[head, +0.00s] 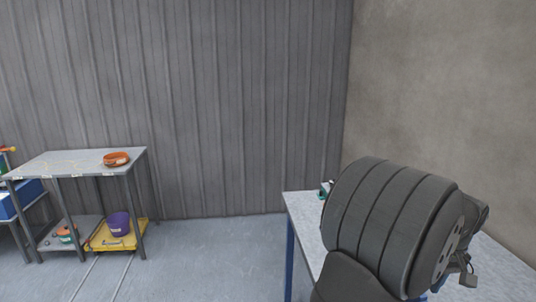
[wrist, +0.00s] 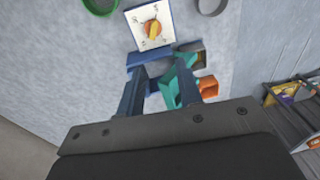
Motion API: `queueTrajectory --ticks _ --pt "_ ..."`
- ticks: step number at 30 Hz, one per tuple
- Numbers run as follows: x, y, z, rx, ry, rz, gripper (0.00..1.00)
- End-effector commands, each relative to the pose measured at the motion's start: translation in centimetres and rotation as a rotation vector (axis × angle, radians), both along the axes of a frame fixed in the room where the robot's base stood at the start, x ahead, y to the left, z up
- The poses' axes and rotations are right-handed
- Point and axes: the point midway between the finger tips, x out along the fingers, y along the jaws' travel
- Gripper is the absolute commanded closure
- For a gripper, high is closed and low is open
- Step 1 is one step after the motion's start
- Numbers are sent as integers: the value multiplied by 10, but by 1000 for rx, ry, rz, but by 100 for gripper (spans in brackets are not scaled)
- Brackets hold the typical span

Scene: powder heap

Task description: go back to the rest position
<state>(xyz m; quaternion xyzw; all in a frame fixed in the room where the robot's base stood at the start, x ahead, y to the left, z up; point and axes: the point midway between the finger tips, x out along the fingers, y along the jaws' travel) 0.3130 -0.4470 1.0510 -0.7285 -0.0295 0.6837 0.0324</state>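A white square plate (wrist: 141,41) with dark marks carries an orange and yellow item beyond the fingertips. In the head view my dark arm covers much of the bench (head: 303,210), and the gripper is hidden.
A green round dish (wrist: 100,7) and a grey round dish (wrist: 211,6) are at the top of the wrist view. A rack (wrist: 300,105) stands at right. In the head view, an orange bowl (head: 116,159) sits on a separate table (head: 65,162) at left; open floor lies between.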

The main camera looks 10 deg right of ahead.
Motion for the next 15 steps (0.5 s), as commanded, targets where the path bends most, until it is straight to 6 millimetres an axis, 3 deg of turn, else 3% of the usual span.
queueTrajectory --ticks 6,15 --pt "-1 -1 -15 20 -29 84 67" --pt "0 -1 -19 24 -40 117 67"
